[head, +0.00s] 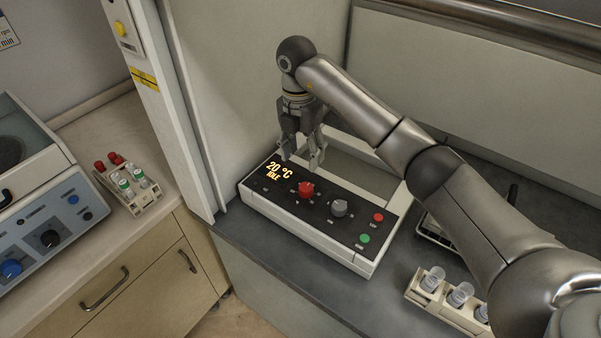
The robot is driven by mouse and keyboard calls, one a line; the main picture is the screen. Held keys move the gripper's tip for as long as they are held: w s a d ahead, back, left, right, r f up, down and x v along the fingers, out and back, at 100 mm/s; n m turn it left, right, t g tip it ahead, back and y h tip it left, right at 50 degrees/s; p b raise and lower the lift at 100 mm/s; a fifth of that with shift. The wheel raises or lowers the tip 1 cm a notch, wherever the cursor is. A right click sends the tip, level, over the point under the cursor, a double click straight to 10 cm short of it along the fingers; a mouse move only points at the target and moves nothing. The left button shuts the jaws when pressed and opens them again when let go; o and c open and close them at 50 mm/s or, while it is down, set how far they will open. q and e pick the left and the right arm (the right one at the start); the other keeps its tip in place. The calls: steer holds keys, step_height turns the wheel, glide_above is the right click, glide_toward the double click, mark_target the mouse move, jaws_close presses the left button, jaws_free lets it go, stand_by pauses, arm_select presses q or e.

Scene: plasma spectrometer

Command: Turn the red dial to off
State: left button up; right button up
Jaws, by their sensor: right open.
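The red dial (306,190) sits on the black control panel of a white device (312,232) in the middle of the head view. The lit display (279,170) at the panel's left end reads "20 °C" and "IDLE". My right gripper (301,164) points down above the panel, just behind the red dial in the picture. Its fingers are apart, with nothing between them, and it appears clear of the dial. The dial's exact pointer direction is too small to tell. My left gripper is not in view.
A grey dial (339,208), a red button (378,217) and a green button (365,238) are right of the red dial. A vial rack (447,302) stands at lower right. Another rack (130,190) and a blue-grey machine (42,235) are on the left counter. A white pillar stands between.

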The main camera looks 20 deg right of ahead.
steer(key=p, duration=0.2)
glide_above(305, 187)
steer(key=f, duration=0.5)
steer(key=shift+s+f, duration=0.2)
steer(key=f, duration=0.2)
steer(key=shift+w+f+p, duration=0.2)
steer(key=shift+f+p, duration=0.1)
steer(key=shift+f, duration=0.85)
steer(key=c, duration=1)
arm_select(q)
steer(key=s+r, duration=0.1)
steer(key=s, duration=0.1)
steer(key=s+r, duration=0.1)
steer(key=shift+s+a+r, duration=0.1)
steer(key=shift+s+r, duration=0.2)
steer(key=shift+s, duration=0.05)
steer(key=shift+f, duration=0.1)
